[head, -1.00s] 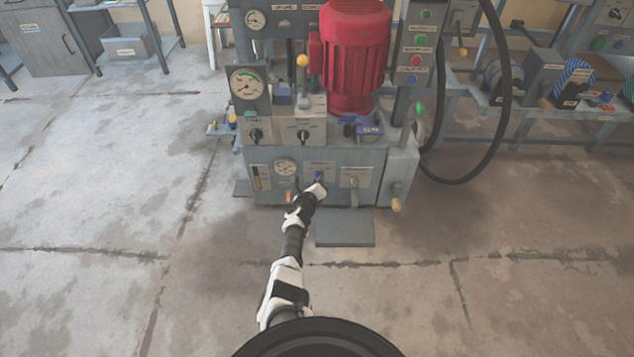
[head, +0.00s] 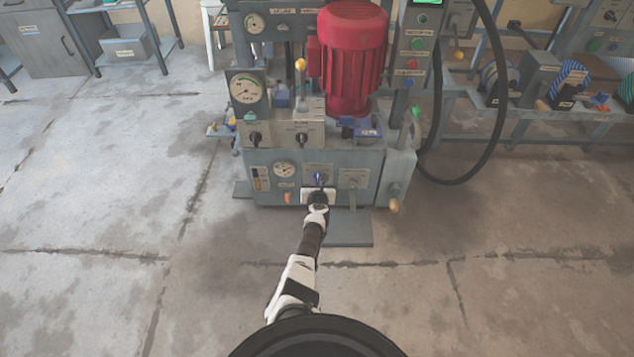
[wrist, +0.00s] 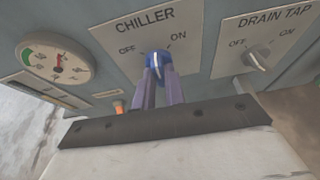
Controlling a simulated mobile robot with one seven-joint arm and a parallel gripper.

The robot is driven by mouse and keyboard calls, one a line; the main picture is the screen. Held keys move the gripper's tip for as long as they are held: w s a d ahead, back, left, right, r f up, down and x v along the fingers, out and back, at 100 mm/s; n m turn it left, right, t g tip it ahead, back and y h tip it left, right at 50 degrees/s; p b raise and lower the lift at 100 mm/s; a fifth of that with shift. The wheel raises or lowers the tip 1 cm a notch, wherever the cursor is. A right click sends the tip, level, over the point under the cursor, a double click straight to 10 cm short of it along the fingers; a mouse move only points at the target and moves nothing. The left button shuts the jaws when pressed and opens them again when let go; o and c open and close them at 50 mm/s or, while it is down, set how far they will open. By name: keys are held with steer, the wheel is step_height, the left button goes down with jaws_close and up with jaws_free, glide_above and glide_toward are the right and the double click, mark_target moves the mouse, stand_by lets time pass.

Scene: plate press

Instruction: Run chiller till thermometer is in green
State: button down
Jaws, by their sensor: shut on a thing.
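The chiller knob (wrist: 157,63) is blue with a white line, on a plate (wrist: 150,38) marked OFF at left and ON at right. Its line points up between the two marks; I cannot tell which it is nearer. My gripper (wrist: 160,82) is shut on this knob, a finger on each side. In the head view my gripper (head: 318,194) is at the front of the press cabinet, below the blue knob (head: 319,178). A round dial (wrist: 57,62) with a green arc and red needle is left of the chiller plate; it also shows in the head view (head: 284,170). Its exact reading is unclear.
The drain tap knob (wrist: 257,60) is close on the right, its line towards OFF. An orange part (wrist: 118,107) sticks out below left. A red motor (head: 352,50) and a larger gauge (head: 246,89) stand above. A black hose (head: 497,100) hangs at right. Floor at left is clear.

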steer(key=shift+w+d+m+t+y, duration=0.15)
steer(key=shift+m+y, duration=0.8)
steer(key=shift+m, duration=0.5)
steer(key=shift+s+d+m+t+y, duration=0.15)
steer(key=shift+m+y, duration=0.8)
steer(key=shift+m, duration=0.5)
steer(key=shift+w, duration=0.1)
steer(key=c, duration=1.5)
jaws_free()
steer(key=shift+f, duration=0.1)
steer(key=shift+o, duration=0.2)
steer(key=p+v, duration=1)
steer(key=v, duration=0.4)
steer(key=shift+p, duration=0.35)
